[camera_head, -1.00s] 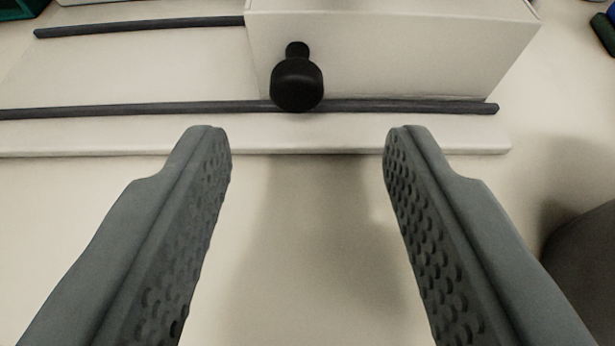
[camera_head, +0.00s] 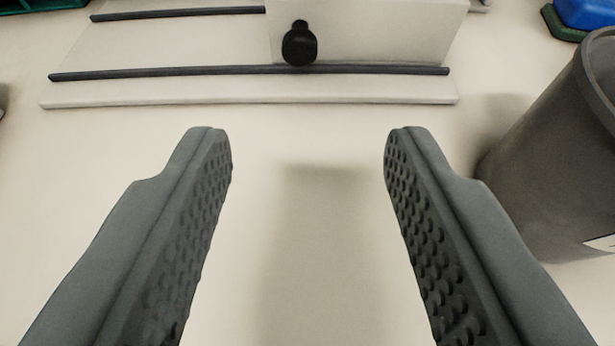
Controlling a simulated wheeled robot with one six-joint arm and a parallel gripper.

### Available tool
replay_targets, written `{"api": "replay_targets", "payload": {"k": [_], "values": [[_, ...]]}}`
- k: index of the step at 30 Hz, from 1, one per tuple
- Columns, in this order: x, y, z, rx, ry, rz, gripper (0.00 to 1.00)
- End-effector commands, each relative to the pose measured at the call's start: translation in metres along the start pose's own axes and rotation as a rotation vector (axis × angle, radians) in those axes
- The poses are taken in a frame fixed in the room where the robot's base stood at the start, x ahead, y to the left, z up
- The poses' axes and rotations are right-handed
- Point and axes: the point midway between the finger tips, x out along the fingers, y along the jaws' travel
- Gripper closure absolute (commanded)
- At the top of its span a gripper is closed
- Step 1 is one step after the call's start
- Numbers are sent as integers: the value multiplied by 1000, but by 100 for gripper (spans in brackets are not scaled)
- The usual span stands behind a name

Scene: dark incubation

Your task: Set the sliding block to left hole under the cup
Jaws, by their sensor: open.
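The sliding block (camera_head: 390,32) is a white box at the top of the view, cut off by the top edge. It sits at the right part of a white base (camera_head: 180,92) with two dark rails (camera_head: 150,74). A black knob (camera_head: 299,45) sticks out of the block's front face. My gripper (camera_head: 308,135) is open and empty, in front of the base and apart from the knob, which lies beyond the gap between the fingers. No cup or hole can be made out in this view.
A grey bin (camera_head: 550,150) stands at the right, near my right finger. A blue object (camera_head: 585,12) on a green piece is at the top right. A dark green item (camera_head: 40,4) is at the top left. The white surface between base and fingers is clear.

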Motion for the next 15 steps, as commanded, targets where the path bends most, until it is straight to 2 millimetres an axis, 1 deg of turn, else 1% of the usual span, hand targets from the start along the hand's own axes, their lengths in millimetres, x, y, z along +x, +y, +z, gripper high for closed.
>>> {"api": "replay_targets", "payload": {"k": [3, 6, 10, 15], "values": [[-15, 0, 0, 1, 1, 0, 56], [-24, 0, 0, 1, 1, 1, 56], [-32, 0, 0, 0, 0, 1, 56], [-35, 0, 0, 0, -1, 1, 56]]}}
